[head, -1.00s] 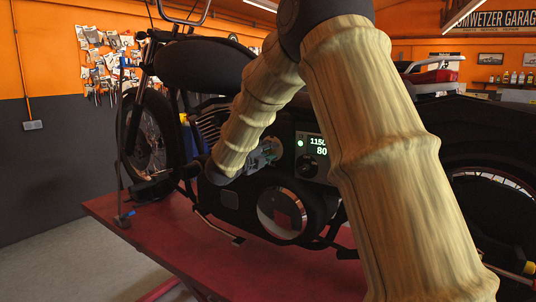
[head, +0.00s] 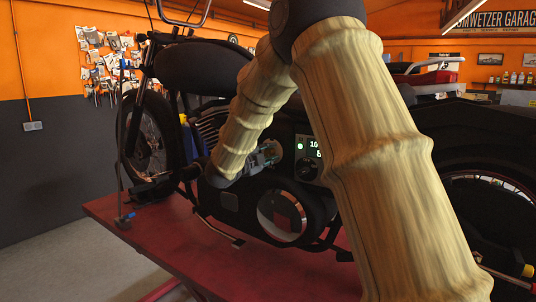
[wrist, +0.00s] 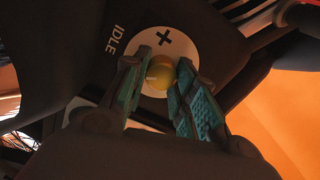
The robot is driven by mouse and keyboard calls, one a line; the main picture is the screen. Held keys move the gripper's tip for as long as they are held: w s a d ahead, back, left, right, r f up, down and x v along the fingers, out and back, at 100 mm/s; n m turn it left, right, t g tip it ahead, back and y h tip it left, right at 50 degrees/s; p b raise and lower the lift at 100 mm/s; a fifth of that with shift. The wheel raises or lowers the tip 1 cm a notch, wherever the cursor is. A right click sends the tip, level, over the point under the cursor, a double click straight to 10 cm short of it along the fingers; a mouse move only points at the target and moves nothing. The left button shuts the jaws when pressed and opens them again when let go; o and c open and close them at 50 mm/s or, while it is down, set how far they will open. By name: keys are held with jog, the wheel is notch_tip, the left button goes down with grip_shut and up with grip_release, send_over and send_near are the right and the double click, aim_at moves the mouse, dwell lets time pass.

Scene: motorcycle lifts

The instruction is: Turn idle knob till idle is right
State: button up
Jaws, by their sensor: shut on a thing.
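In the wrist view, a small yellow knob (wrist: 160,72) sits at the centre of a pale round plate (wrist: 185,48) marked "IDLE" and a plus sign. My gripper (wrist: 163,77), with two teal ridged fingers, is shut on the knob from both sides. The fingers cover part of the plate. In the head view, my tan arm hides the knob.
The black motorcycle (head: 200,68) stands on a red lift table (head: 185,245). A round, shiny engine cover (head: 282,215) is below the display. A thin upright stand (head: 122,150) is at the lift's left end. Grey floor is free at lower left.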

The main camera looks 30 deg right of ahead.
jog(key=shift+f, duration=0.1)
jog(key=o, duration=1)
jog(key=v, duration=1.2)
jog(key=shift+w, duration=0.1)
